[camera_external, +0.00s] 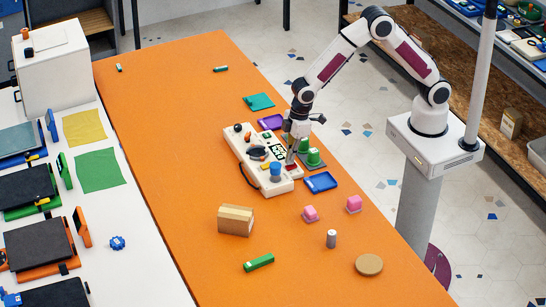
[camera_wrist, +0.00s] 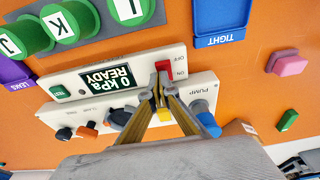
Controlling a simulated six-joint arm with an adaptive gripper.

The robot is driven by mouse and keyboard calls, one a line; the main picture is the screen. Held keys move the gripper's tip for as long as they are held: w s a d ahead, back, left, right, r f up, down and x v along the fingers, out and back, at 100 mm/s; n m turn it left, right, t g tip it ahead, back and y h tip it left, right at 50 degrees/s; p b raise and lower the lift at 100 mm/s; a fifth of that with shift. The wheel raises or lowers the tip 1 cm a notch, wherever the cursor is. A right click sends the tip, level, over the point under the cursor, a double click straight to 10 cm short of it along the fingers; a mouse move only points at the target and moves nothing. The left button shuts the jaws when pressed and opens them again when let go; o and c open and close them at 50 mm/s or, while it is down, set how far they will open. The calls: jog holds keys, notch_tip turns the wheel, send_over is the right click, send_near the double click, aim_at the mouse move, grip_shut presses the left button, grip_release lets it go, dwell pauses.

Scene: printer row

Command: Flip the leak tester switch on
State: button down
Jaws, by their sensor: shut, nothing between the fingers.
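The leak tester (camera_external: 240,148) is a long white box on the orange table. In the wrist view its upper panel (camera_wrist: 139,77) has a display (camera_wrist: 98,82) reading "0 kPa READY" and a small red switch (camera_wrist: 163,66) beside the labels OFF and ON. I cannot tell which way the switch is set. My gripper (camera_wrist: 162,78) is shut and empty, its tips right at the ON-side edge of the switch; contact is unclear. In the external view my gripper (camera_external: 290,162) points down over the tester's right end, by the switch.
A blue pump knob (camera_wrist: 208,125) and several other knobs stand on the tester near the fingers. Green cylinders (camera_wrist: 75,18), a blue TIGHT tray (camera_external: 320,182) and a purple tray (camera_external: 270,122) lie close by. A cardboard box (camera_external: 235,220) and pink blocks (camera_external: 354,203) stand nearer the front.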

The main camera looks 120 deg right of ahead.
jog(key=shift+r, duration=0.1)
dwell(0.3)
notch_tip(320, 180, up, 14)
jog(key=w, duration=0.2)
jog(key=shift+w+f, duration=0.2)
dwell(0.3)
dwell(0.5)
jog(key=s+a+r+t, duration=0.1)
jog(key=s+a+r, duration=0.1)
jog(key=s, duration=1)
jog(key=s+a+r+t, duration=0.1)
jog(key=s+r, duration=0.4)
jog(key=s, duration=0.7)
jog(key=s+a+r+t, duration=0.1)
jog(key=s+a+r, duration=0.2)
jog(key=s, duration=0.8)
jog(key=shift+s+a+r+t, duration=0.2)
jog(key=shift+s+r+t, duration=0.1)
jog(key=shift+s+r, duration=0.1)
